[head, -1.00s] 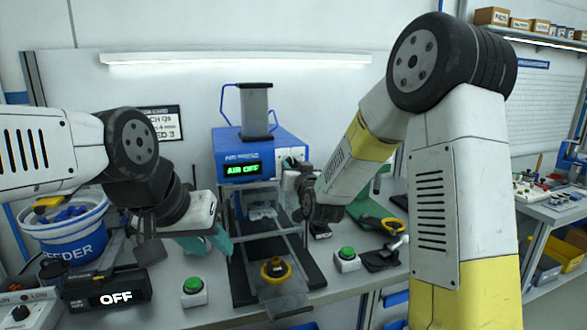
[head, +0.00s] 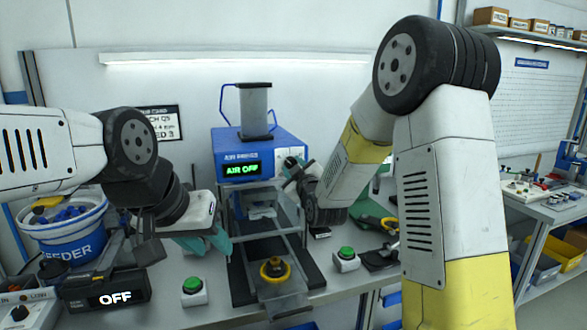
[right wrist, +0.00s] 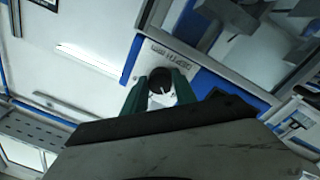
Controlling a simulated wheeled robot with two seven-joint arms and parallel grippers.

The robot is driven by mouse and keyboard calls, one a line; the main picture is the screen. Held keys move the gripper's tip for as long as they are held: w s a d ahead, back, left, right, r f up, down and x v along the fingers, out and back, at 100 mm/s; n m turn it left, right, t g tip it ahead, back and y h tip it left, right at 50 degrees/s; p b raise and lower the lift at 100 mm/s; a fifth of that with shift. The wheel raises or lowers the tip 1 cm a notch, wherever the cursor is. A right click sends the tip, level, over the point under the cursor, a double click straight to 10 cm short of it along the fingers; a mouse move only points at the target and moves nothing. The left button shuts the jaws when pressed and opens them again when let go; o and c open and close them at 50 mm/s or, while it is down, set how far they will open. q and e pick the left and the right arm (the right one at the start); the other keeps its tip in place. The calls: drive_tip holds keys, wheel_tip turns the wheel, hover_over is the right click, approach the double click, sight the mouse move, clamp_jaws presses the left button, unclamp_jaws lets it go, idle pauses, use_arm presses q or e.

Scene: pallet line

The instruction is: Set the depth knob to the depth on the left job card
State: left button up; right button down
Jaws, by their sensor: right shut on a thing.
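The depth knob (right wrist: 159,80) is a round black knob with a white mark, on the white panel of the blue press, beneath a printed label. In the right wrist view my right gripper (right wrist: 161,96) is shut on it, one green finger on each side. In the head view my right gripper (head: 292,168) is at the right of the press front, with the knob hidden.
The press (head: 258,145) shows "AIR OFF". A yellow-ringed part (head: 275,269) sits on its front slide. Green buttons stand left (head: 193,287) and right (head: 346,257) of it. A blue feeder bowl (head: 65,235) and a box reading "OFF" (head: 105,292) stand at the left.

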drive_tip(key=shift+n, duration=0.8)
drive_tip(key=c, duration=1)
unclamp_jaws()
drive_tip(key=shift+s, duration=0.1)
drive_tip(key=v, duration=0.7)
drive_tip(key=shift+s+d, duration=0.15)
drive_tip(key=shift+s, duration=0.2)
